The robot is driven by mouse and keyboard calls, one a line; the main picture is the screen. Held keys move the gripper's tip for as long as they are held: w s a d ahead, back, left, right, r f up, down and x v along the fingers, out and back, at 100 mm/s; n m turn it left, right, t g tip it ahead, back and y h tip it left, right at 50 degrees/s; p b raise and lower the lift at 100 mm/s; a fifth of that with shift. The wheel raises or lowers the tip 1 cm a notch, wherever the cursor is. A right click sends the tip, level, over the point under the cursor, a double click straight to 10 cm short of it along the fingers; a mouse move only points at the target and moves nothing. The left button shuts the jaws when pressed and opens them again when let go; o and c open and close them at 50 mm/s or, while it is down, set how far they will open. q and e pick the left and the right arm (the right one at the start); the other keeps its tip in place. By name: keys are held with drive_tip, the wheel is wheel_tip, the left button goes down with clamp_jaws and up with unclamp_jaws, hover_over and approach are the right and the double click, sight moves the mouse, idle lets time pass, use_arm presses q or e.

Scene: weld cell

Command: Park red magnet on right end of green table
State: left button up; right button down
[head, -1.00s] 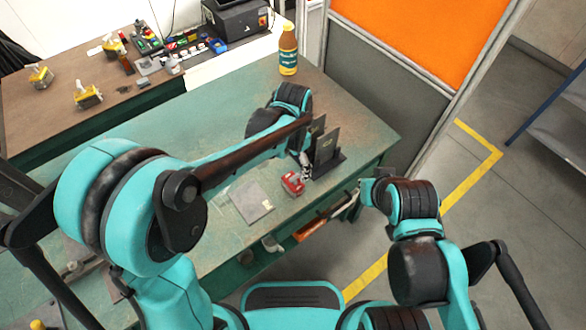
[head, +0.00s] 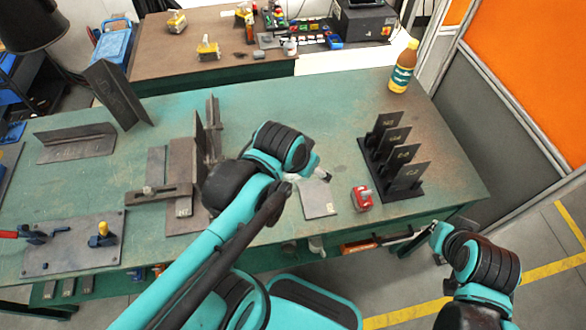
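The red magnet (head: 362,197) sits on the green table (head: 285,95) near its front edge, toward the right end. It stands between a flat grey plate and a black rack of upright plates. My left gripper (head: 325,174) is over the table, left of the magnet and apart from it, near the grey plate. Its fingers are small and partly hidden, so their opening is unclear. My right gripper (head: 438,234) is off the table's front right edge, with nothing visible in it. Its fingers are too small to read.
The black rack (head: 392,192) stands right of the magnet, and a yellow-capped bottle (head: 403,67) at the back right. The grey plate (head: 319,198) lies left of the magnet. Steel angles and a fixture plate (head: 72,246) fill the left. The table's right end beyond the rack is bare.

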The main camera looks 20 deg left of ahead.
use_arm(q)
drive_tip(key=s+a, duration=0.1)
drive_tip(key=n+t, duration=0.1)
drive_tip(key=s+a+n, duration=0.1)
drive_tip(key=shift+s+a+f, duration=0.25)
drive_tip(key=shift+s+a, duration=0.05)
drive_tip(key=shift+a, duration=0.05)
idle(1.8)
